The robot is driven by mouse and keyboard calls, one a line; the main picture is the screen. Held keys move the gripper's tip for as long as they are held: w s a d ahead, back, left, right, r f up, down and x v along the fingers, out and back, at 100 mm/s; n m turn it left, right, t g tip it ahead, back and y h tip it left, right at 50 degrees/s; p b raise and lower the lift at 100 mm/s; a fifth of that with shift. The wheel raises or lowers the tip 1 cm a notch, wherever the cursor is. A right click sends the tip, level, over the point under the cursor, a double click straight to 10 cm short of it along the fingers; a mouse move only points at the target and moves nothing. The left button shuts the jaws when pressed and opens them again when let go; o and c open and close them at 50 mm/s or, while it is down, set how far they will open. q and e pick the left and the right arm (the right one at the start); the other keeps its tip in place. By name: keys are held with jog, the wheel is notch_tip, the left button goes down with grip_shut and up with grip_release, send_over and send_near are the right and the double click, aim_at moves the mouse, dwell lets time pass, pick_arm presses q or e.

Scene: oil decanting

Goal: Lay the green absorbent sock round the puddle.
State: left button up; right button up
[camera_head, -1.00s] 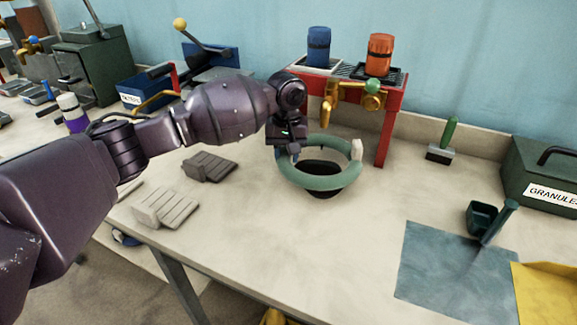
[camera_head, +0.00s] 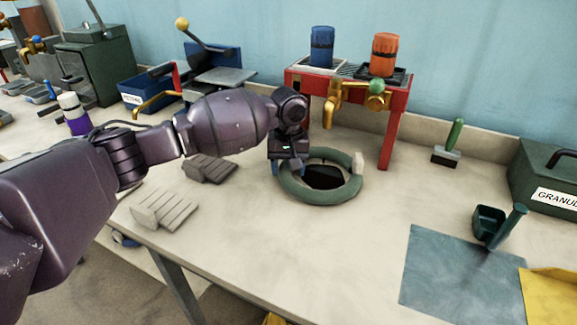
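The green absorbent sock (camera_head: 326,196) is a closed-looking ring with a pale end piece (camera_head: 358,163) at its right. It appears to lie on the bench around the dark puddle (camera_head: 325,178), which shows inside the ring. My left gripper (camera_head: 288,168) points down at the ring's left rear part. Its fingertips look spread on either side of the sock, so it seems open; contact is hard to tell. The gripper hides part of the sock there. My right gripper is not in view.
A red stand (camera_head: 396,115) with brass taps and blue and orange canisters stands close behind the ring. Grey blocks (camera_head: 165,208) lie left. A brush (camera_head: 448,148), scoop (camera_head: 498,228), grey mat (camera_head: 455,275) and green granules box (camera_head: 548,180) are right. Bench in front is clear.

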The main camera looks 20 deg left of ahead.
pick_arm(q)
notch_tip(320, 180, up, 12)
jog(key=p, duration=0.3)
dwell(0.4)
jog(key=shift+r, duration=0.1)
